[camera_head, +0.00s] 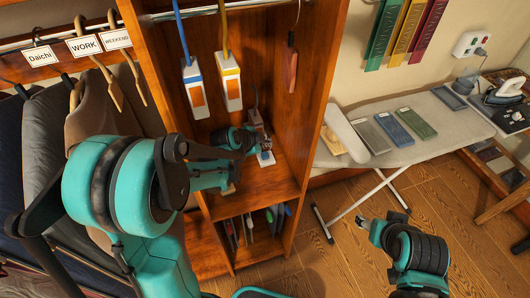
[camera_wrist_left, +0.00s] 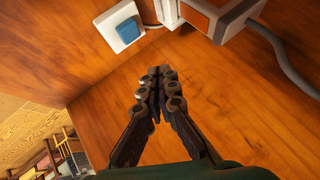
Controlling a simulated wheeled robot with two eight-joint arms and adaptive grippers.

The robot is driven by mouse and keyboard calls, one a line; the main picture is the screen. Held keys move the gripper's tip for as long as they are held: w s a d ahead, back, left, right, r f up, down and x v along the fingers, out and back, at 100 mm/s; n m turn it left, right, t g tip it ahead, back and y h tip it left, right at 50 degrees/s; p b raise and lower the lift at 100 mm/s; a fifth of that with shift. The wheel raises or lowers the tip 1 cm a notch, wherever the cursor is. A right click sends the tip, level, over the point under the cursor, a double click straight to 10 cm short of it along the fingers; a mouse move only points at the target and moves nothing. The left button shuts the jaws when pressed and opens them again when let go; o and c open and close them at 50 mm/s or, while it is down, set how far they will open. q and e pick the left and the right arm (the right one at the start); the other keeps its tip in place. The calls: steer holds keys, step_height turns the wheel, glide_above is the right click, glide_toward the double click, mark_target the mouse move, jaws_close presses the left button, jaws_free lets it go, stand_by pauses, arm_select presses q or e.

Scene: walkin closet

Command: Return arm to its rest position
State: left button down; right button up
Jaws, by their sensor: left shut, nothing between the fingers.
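My left arm (camera_head: 110,190) comes in from the left and reaches into the wooden cabinet. Its gripper (camera_head: 266,143) is over the middle shelf, close to a small white block with a blue top (camera_head: 266,159). In the left wrist view the gripper's fingers (camera_wrist_left: 155,72) meet and hold nothing. The white block with the blue square (camera_wrist_left: 125,30) lies beyond the fingertips, apart from them. My right arm (camera_head: 415,250) is at the lower right over the floor. Its gripper end (camera_head: 364,222) is too small to read.
The cabinet's right side panel (camera_head: 312,95) stands close to my left gripper. A white-and-orange device (camera_wrist_left: 215,15) with a grey cable is near the fingertips. Tagged boxes (camera_head: 195,90) hang above. An ironing board (camera_head: 440,135) stands right. Clothes (camera_head: 50,120) hang left.

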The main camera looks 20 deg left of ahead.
arm_select(q)
steer(key=shift+r, duration=0.35)
steer(key=s+r+n+y, duration=0.1)
steer(key=s+r+n, duration=0.2)
steer(key=s, duration=0.9)
steer(key=s+r+n+g+y, duration=0.1)
steer(key=s+r+n, duration=0.3)
steer(key=s+n, duration=0.6)
steer(key=shift+s+a+y, duration=0.25)
steer(key=shift+s+y, duration=0.35)
steer(key=shift+s, duration=0.5)
